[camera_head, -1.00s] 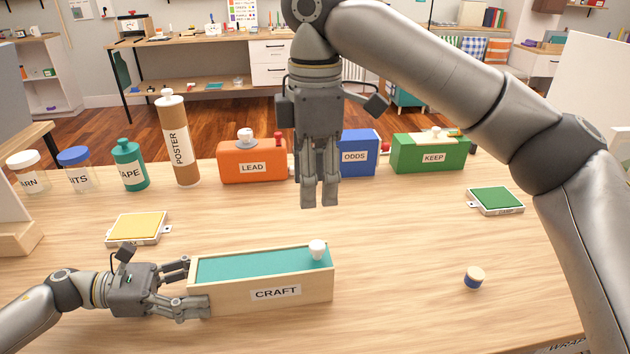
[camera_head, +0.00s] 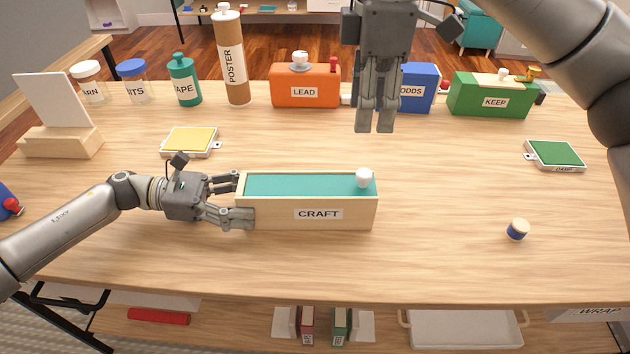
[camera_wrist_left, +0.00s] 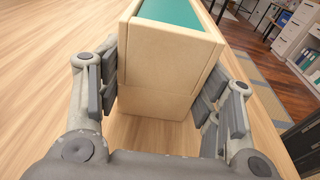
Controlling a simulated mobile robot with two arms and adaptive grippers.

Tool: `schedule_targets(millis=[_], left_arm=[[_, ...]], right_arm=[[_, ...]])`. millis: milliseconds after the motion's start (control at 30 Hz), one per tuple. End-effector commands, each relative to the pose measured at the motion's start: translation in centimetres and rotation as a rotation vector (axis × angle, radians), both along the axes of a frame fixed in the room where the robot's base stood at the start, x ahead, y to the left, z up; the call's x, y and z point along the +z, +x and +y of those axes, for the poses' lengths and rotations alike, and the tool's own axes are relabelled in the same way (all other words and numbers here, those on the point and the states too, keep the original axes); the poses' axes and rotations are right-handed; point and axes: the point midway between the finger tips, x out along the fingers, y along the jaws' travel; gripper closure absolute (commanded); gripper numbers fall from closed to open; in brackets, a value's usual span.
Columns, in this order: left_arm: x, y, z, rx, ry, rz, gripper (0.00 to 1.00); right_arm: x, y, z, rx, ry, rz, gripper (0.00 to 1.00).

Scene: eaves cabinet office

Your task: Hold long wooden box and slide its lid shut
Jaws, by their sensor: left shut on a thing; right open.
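The long wooden box (camera_head: 265,217) marked CRAFT stands on the table, its long side facing me. Its teal lid (camera_head: 300,185) spans the visible top, with a white knob (camera_head: 364,178) near the right end. I cannot tell whether the lid is fully shut. My left gripper (camera_head: 243,198) is shut on the box's left end, one finger on each long side. The left wrist view shows the box's end (camera_wrist_left: 165,75) between the fingers. My right gripper (camera_head: 375,130) is open and empty, pointing down above the table, behind the box and close to the knob's line.
A green pad (camera_head: 555,155) and a yellow pad (camera_head: 190,141) lie farther back. Orange (camera_head: 305,88), blue (camera_head: 418,85) and green (camera_head: 490,97) boxes stand at the back. The table's front is clear.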

Motion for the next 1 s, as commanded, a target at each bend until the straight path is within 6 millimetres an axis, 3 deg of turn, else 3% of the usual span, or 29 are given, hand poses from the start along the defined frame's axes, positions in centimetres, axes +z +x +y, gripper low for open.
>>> schedule_targets(millis=[367,400,600,1000], left_arm=[[-0.01,0.00,0.00,0.000,0.000,0.000,0.76],[-0.01,0.00,0.00,0.000,0.000,0.000,0.38],[0.00,0.00,0.00,0.000,0.000,0.000,0.15],[0.02,0.02,0.45,0.001,0.001,0.001,0.15]], right_arm=[[0.00,0.00,-0.01,0.000,0.000,0.000,0.54],[0.00,0.00,-0.01,0.000,0.000,0.000,0.54],[0.00,0.00,-0.01,0.000,0.000,0.000,0.54],[0.00,0.00,0.00,0.000,0.000,0.000,0.54]])
